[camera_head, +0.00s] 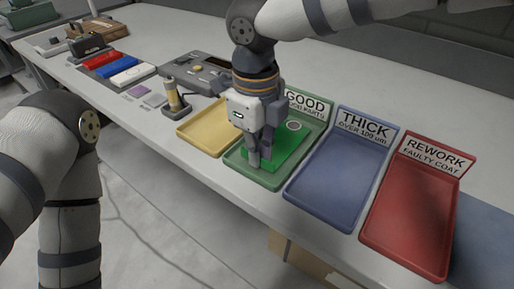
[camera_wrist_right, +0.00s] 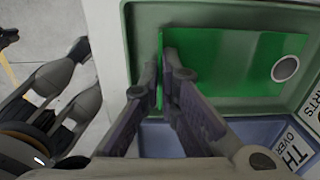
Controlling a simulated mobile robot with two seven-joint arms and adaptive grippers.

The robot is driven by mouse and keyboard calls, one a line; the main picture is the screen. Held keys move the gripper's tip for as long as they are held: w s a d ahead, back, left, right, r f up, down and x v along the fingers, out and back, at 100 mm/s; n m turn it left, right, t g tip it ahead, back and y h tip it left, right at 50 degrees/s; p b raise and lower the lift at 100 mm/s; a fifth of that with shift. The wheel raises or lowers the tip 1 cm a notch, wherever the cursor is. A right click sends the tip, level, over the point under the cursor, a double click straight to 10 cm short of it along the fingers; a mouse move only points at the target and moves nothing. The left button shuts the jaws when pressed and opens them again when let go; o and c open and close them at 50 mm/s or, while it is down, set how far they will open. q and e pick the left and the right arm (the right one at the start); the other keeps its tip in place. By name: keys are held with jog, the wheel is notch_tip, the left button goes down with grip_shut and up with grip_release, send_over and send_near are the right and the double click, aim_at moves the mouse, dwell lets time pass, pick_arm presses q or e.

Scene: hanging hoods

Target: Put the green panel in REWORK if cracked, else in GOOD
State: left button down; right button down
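The green panel (camera_head: 289,143) lies in the green GOOD tray (camera_head: 272,182); in the wrist view the panel (camera_wrist_right: 220,62) looks flat, with a round grey-rimmed spot near one end. No crack shows on the visible part. My right gripper (camera_head: 259,159) is low over the tray at the panel's near left end. In the wrist view its fingers (camera_wrist_right: 162,65) are close together on either side of a thin green upright edge of the panel. The red REWORK tray (camera_head: 411,218) is at the far right and empty.
The blue THICK tray (camera_head: 336,184) stands empty between GOOD and REWORK. A yellow tray (camera_head: 205,130) is left of GOOD. A grey device (camera_head: 198,72), a small cylinder on a stand (camera_head: 174,97) and red, blue and white blocks (camera_head: 125,72) are further left.

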jog(key=shift+f, duration=0.3)
jog(key=c, duration=1.7)
grip_release()
